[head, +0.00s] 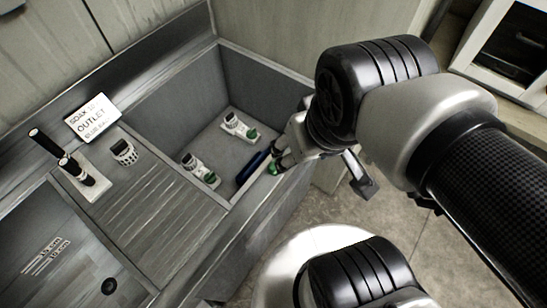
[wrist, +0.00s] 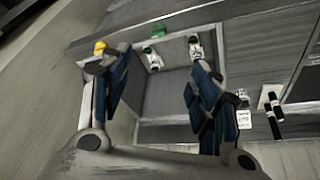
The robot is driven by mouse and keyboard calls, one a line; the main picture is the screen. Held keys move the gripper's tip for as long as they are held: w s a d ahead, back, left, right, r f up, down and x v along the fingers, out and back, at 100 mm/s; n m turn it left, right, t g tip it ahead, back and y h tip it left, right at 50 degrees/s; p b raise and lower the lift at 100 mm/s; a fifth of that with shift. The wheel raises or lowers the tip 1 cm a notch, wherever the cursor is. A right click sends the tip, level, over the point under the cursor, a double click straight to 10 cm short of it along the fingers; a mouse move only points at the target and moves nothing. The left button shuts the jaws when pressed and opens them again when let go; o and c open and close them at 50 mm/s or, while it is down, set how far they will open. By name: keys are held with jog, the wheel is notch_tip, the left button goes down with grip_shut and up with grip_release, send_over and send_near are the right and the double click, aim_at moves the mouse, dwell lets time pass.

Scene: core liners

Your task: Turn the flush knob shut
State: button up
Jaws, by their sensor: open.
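My gripper (wrist: 158,82) is open and empty, with blue pads on both fingers. In the wrist view it spreads across the grey basin (wrist: 170,95). A green knob-like piece (wrist: 158,30) shows at the basin's far edge in that view, beyond and between the fingertips. A yellow piece (wrist: 100,47) shows beside the left fingertip; I cannot tell whether they touch. In the head view my gripper is over the basin's front right rim, partly hiding it, next to a small green spot (head: 275,168). I cannot tell for certain which piece is the flush knob, or its turn position.
Two white fittings with green ends (head: 200,170) (head: 240,125) are in the basin. Left of it are a ribbed drainboard (head: 150,195), a white dotted cup (head: 123,151), black upright handles (head: 80,170) and an outlet sign (head: 92,117). Open floor (head: 335,205) lies at right.

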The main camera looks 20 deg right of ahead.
jog(key=w+f+n+g+p, duration=0.2)
jog(key=w+n+p, duration=0.15)
jog(key=w, duration=0.55)
jog(key=n+g+p, duration=0.2)
jog(key=n+p, duration=0.1)
jog(key=p, duration=0.1)
send_near(275, 164)
jog(key=f+b, duration=0.2)
jog(key=f, duration=0.3)
jog(key=f+b, duration=0.2)
jog(key=f, duration=0.3)
jog(key=shift+w, duration=0.2)
jog(key=shift+c, duration=0.2)
jog(key=c, duration=1)
